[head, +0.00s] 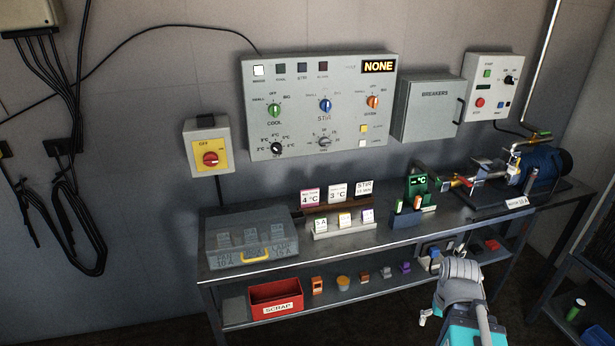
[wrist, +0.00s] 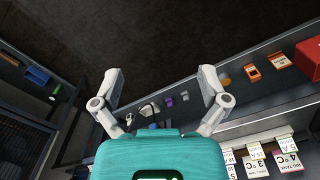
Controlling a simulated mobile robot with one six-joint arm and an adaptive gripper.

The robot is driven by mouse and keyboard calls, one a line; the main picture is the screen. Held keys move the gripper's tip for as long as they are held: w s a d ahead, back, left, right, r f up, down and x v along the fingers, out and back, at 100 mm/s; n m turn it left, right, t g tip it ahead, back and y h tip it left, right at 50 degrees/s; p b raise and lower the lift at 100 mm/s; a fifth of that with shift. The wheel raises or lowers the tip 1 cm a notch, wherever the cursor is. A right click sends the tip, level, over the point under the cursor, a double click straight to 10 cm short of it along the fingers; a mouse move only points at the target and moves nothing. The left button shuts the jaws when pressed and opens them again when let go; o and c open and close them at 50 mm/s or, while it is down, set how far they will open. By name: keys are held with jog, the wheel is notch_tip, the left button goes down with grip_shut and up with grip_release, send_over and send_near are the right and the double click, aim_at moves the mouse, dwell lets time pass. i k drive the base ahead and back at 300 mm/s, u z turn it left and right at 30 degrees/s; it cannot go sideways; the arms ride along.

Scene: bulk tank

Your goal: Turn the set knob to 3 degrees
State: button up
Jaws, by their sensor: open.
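The set knob is a small black knob (head: 277,148) at the lower left of the grey control panel (head: 340,70) on the wall, in the head view. Small °C labels ring it; its pointer's direction is too small to tell. My gripper (wrist: 160,71) is open and empty in the wrist view, its two pale fingers spread wide. In the head view my arm is low at the lower right, in front of the bench and well away from the knob. The wrist view does not show the panel or the knob.
Green, blue and orange knobs (head: 325,105) and a grey knob (head: 324,142) sit close to the set knob.

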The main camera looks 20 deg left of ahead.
aim_at(275, 147)
jog(key=k, duration=0.65)
jog(key=u, duration=0.1)
jog(key=i, duration=0.8)
jog(key=u, duration=0.65)
jog(key=i, duration=0.4)
jog(key=u, duration=0.3)
